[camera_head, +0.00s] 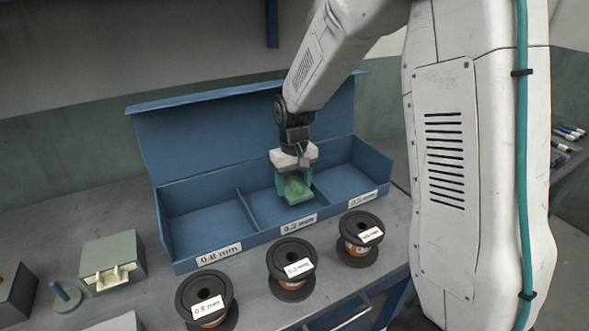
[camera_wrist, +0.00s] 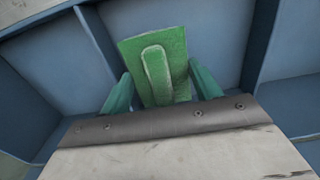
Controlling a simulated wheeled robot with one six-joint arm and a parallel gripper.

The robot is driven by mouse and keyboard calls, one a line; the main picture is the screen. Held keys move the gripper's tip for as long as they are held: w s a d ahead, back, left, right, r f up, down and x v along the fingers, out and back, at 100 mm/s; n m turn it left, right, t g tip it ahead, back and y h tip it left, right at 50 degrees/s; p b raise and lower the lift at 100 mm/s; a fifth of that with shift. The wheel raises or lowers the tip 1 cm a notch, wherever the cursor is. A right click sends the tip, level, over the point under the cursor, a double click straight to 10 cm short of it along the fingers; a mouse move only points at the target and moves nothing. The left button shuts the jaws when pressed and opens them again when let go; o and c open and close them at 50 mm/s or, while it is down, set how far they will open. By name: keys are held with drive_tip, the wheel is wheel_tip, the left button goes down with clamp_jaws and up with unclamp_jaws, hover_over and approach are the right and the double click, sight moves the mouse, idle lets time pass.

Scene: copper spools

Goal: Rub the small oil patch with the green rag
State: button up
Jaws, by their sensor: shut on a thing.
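The green rag (camera_wrist: 180,50) is held between the green fingers of my gripper (camera_wrist: 157,92), with a raised ridge along its middle. In the head view the rag (camera_head: 294,190) is in my gripper (camera_head: 293,180) over the middle compartment of the blue three-compartment box (camera_head: 190,179). I cannot tell whether the rag touches the compartment floor. The oil patch does not show in either view; whether it lies under the rag or elsewhere I cannot tell.
Three black spools stand in front of the box: left (camera_head: 207,297), middle (camera_head: 291,268) and right (camera_head: 360,238). A grey-green block (camera_head: 112,262) and a blue-handled stamp-like piece (camera_head: 64,297) are at the left. The box's left compartment looks empty.

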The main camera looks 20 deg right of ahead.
drive_tip(key=shift+r, duration=2.2)
